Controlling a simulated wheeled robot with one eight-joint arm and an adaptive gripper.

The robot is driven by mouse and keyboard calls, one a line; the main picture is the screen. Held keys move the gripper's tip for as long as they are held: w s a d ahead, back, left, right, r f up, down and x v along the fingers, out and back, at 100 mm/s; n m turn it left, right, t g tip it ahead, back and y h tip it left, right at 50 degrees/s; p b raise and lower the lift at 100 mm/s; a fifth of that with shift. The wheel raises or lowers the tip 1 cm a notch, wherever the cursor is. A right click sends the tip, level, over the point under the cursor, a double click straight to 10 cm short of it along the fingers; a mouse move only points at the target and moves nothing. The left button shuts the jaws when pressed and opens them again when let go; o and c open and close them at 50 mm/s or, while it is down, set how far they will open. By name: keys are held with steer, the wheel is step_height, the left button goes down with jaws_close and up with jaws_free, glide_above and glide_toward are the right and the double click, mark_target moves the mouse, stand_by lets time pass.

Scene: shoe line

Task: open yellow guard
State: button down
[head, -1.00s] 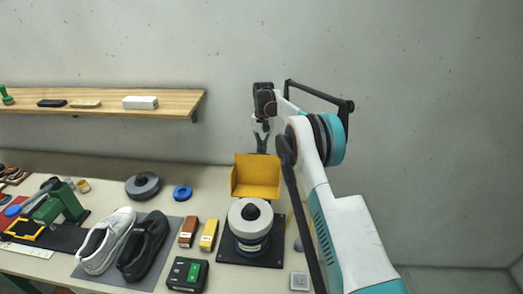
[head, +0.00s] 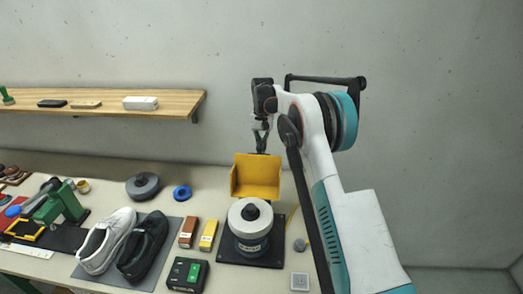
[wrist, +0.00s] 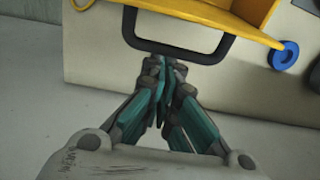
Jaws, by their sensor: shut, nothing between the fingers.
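The yellow guard (head: 256,178) stands raised behind the grey round wheel (head: 250,216), its open side facing the head camera. The wheel's top is uncovered. In the wrist view the guard (wrist: 215,14) fills the top edge, and its black bar handle (wrist: 215,53) hangs below it. My gripper (head: 261,148) is just above and behind the guard's top edge. In the wrist view my gripper (wrist: 160,68) is shut and empty, its fingertips at the handle's lower edge. I cannot tell whether they touch it.
A white shoe (head: 103,240) and a black shoe (head: 144,245) lie left of the wheel, with brown (head: 188,232) and yellow (head: 208,235) blocks between. A green-buttoned box (head: 187,274) is in front. A wooden shelf (head: 90,101) is on the wall at left.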

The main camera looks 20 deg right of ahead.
steer(key=s+a+r+t+h, duration=0.1)
steer(key=s+r+t, duration=0.2)
steer(key=r, duration=0.1)
steer(key=shift+s+a+r+b, duration=0.3)
steer(key=shift+s+r+b, duration=0.05)
steer(key=shift+s+b, duration=0.05)
steer(key=shift+r, duration=0.1)
stand_by(0.3)
step_height(320, 180, up, 11)
steer(key=s, duration=0.2)
steer(key=s+a+r+n+t+b, duration=0.1)
steer(key=s+b, duration=0.1)
steer(key=s, duration=0.3)
steer(key=s+a+r+b, duration=0.1)
steer(key=s+r+b, duration=0.1)
steer(key=s, duration=0.4)
steer(key=s+f+n+t+b, duration=0.1)
steer(key=s+f+b, duration=0.4)
steer(key=s, duration=1)
steer(key=s+a+f+n+t+b, duration=0.1)
steer(key=s+f+b, duration=0.4)
steer(key=s+f, duration=0.7)
steer(key=s+n+t, duration=0.1)
steer(key=s+t, duration=0.1)
steer(key=s, duration=0.1)
steer(key=shift+a, duration=0.3)
